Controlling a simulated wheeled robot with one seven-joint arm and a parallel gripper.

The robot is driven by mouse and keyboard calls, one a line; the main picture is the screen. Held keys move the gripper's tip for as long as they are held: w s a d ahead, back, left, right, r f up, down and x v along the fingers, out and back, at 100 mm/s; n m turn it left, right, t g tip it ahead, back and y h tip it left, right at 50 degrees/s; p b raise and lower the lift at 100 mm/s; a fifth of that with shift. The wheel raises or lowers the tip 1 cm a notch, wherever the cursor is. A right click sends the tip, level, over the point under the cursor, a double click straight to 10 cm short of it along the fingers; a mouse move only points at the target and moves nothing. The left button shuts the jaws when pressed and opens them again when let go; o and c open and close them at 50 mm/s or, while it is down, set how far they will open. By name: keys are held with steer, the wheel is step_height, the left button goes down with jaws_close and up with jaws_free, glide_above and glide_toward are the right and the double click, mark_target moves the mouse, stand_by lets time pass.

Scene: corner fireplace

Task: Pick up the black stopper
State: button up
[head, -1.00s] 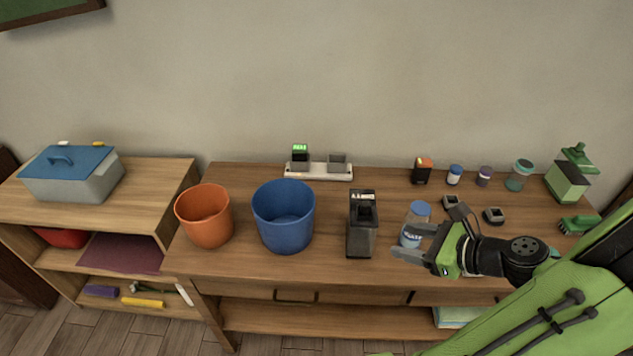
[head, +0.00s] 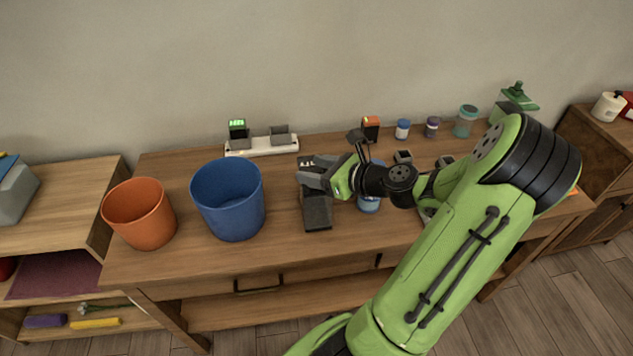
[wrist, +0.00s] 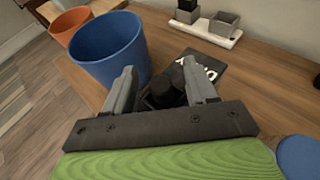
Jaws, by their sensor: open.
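The black stopper (wrist: 163,91) sits on the dark box (head: 317,213), which stands on the wooden table (head: 270,250) right of the blue bin. In the wrist view the stopper is between the two fingers of my gripper (wrist: 160,82). The fingers are open, with one on each side. I cannot tell whether they touch it. In the head view my gripper (head: 312,172) is over the back part of the box and hides the stopper. The dark box also shows in the wrist view (wrist: 208,66), with white lettering.
The blue bin (head: 230,215) is close left of the gripper, with the orange bin (head: 139,222) beyond it. A blue-capped bottle (head: 369,203) is just right of the box, partly behind my arm. The white charging strip (head: 262,147) lies behind.

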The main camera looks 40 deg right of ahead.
steer(key=shift+x, duration=1)
steer(key=shift+s, duration=0.1)
steer(key=shift+c, duration=0.2)
steer(key=c, duration=1)
